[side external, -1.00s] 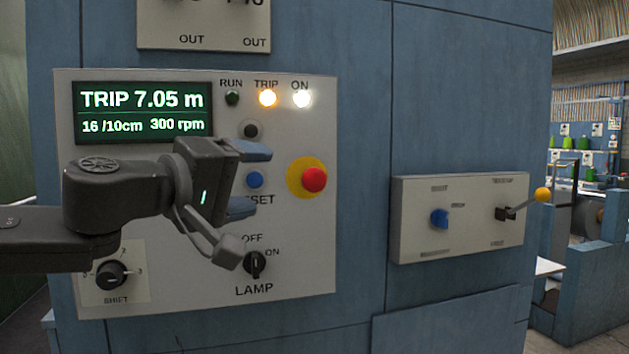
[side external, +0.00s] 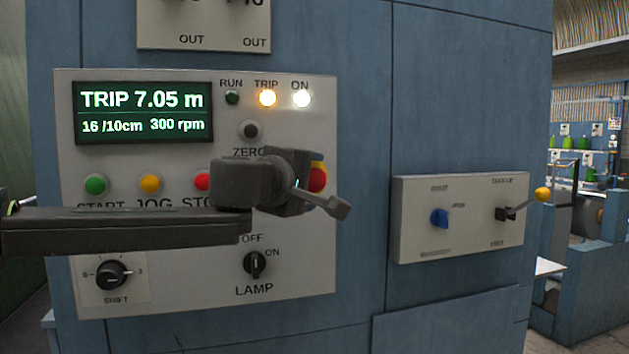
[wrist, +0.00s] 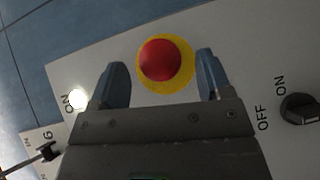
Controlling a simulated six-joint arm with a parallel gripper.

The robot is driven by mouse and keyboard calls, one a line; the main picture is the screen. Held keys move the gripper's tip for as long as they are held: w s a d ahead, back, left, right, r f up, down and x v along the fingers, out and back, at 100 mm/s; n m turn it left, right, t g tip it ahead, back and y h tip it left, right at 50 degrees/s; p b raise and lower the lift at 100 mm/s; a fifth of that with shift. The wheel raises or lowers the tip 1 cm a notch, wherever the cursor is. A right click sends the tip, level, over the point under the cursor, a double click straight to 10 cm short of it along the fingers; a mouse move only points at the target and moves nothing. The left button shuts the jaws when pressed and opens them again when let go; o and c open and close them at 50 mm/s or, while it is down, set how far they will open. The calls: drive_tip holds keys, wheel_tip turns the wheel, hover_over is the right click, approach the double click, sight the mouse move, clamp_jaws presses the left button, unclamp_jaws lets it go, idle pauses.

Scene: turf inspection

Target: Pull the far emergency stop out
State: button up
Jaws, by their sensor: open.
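The emergency stop is a red mushroom button (side external: 317,178) on a yellow round plate, at the right side of the grey control panel (side external: 200,290). In the side view my gripper (side external: 305,182) is in front of it and hides most of it. In the wrist view the red button (wrist: 160,60) and its yellow plate show whole, between and just beyond the two blue fingertips. My gripper (wrist: 163,85) is open, one finger to each side, with visible gaps to the button. I cannot tell how deep the fingers reach along it.
The display (side external: 143,112) reads TRIP 7.05 m, and the TRIP lamp (side external: 267,97) is lit amber. The LAMP switch (side external: 255,264) is below my gripper, the ZERO button (side external: 249,130) above. A second panel (side external: 458,248) with a blue knob and a yellow-tipped lever is to the right.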

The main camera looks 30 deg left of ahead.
drive_tip(key=shift+w+f, duration=0.15)
drive_tip(key=shift+w, duration=1.3)
drive_tip(key=c, duration=1.3)
drive_tip(key=shift+s+d, duration=0.65)
drive_tip(key=o, duration=1.3)
drive_tip(key=shift+s, duration=0.1)
drive_tip(key=s+r, duration=0.1)
drive_tip(key=s, duration=1.2)
drive_tip(key=shift+s+r, duration=0.25)
drive_tip(key=shift+s, duration=0.05)
